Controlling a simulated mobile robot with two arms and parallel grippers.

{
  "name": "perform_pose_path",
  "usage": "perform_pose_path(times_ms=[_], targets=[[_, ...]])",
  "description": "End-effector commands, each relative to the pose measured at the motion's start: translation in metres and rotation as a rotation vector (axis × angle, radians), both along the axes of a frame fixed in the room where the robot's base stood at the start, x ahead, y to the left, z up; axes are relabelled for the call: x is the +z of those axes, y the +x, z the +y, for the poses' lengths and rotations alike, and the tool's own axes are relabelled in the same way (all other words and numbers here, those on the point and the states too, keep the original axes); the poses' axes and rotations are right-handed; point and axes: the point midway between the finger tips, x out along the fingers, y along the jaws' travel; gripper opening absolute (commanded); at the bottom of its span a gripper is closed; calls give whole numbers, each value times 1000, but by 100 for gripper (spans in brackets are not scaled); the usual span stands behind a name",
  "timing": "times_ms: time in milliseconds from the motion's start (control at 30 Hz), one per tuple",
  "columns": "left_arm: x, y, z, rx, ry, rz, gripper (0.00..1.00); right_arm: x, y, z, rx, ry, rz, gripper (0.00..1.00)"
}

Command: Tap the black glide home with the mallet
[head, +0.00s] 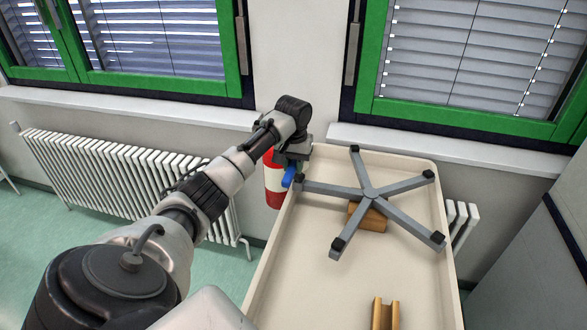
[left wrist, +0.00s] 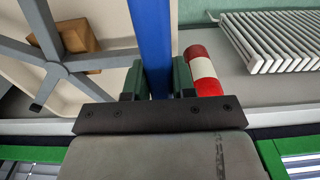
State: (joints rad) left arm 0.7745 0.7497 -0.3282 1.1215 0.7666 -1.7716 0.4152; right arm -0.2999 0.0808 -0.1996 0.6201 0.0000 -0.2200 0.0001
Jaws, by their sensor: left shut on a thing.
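A grey five-legged star base (head: 369,192) lies on a cream, raised-edge bench top, with black glides at its leg tips. The glide on its left leg (head: 301,179) is close to my left gripper (head: 290,168), at the bench's far left edge. My left gripper is shut on a blue bar, which looks like the mallet's handle (head: 289,178). In the left wrist view the blue handle (left wrist: 152,40) runs between the fingers (left wrist: 157,82). The mallet's head cannot be made out. My right gripper is out of view.
A brown block (head: 368,217) sits under the star base; a grooved wooden block (head: 385,314) is at the front. A red and white striped cylinder (head: 274,185) shows beyond the bench's left edge (head: 270,262). A radiator (head: 120,180) lines the wall. The front left bench top is clear.

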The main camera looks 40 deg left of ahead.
Motion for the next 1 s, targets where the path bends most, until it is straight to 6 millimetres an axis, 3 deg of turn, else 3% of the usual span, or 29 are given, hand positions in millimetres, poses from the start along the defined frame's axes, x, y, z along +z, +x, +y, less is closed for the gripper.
perform_pose_path(times_ms=[167, 467, 700, 867, 1000], targets=[[17, 1, 1, 1, 0, -4, 0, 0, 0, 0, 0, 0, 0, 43], [17, 1, 0, 0, 0, -2, 0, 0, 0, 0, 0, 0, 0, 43], [-38, 0, 0, 1, -1, 0, 0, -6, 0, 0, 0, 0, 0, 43], [-27, 1, 0, 0, 1, -4, 0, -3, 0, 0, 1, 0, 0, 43], [-6, 1, 1, 0, 1, -5, 0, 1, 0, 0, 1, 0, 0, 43]])
